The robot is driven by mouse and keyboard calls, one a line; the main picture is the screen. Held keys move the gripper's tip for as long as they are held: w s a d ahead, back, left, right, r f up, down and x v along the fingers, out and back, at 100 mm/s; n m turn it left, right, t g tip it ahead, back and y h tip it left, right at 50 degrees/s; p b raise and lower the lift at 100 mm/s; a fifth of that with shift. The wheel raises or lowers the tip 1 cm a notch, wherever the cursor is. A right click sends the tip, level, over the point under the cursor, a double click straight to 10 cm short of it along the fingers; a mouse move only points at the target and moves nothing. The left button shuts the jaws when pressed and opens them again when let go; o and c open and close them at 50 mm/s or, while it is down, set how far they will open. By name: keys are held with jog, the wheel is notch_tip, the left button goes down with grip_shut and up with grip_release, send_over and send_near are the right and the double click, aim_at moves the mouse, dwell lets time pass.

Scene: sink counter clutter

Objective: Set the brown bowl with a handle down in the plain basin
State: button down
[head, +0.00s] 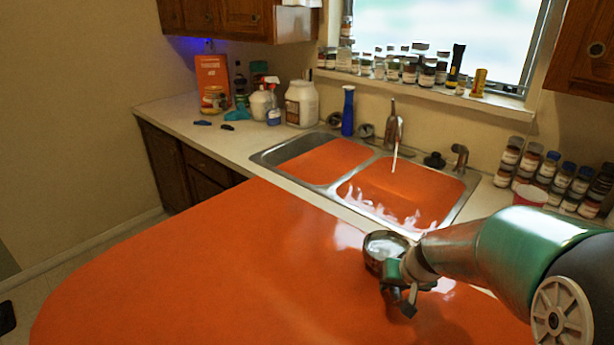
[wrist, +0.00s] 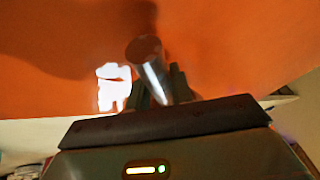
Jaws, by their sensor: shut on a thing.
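The bowl (head: 384,248) shows in the head view at lower right, small and round, with a shiny grey inside and a dark rim. My gripper (head: 397,278) is at its near right side, shut on it. In the wrist view, a dark, glossy rod-like part (wrist: 149,62), probably its handle, sits between the fingers (wrist: 160,88); the rest of the bowl cannot be made out there. The bowl is to the near side of the double sink, outside both basins. The left basin (head: 322,160) looks plain and empty, with an orange floor. The right basin (head: 405,192) has pale splash-like shapes and a stream.
The tap (head: 393,125) stands behind the right basin. Jars (head: 565,180) crowd the right counter; bottles and a white tub (head: 301,103) stand at left.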

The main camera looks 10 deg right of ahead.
jog(key=w+a+f+n+y, duration=0.1)
jog(key=w+a+f+n, duration=0.2)
jog(key=w+a+f, duration=0.7)
jog(key=shift+w+a+f, duration=0.4)
jog(key=shift+w+f, duration=0.45)
jog(key=shift+w, duration=0.15)
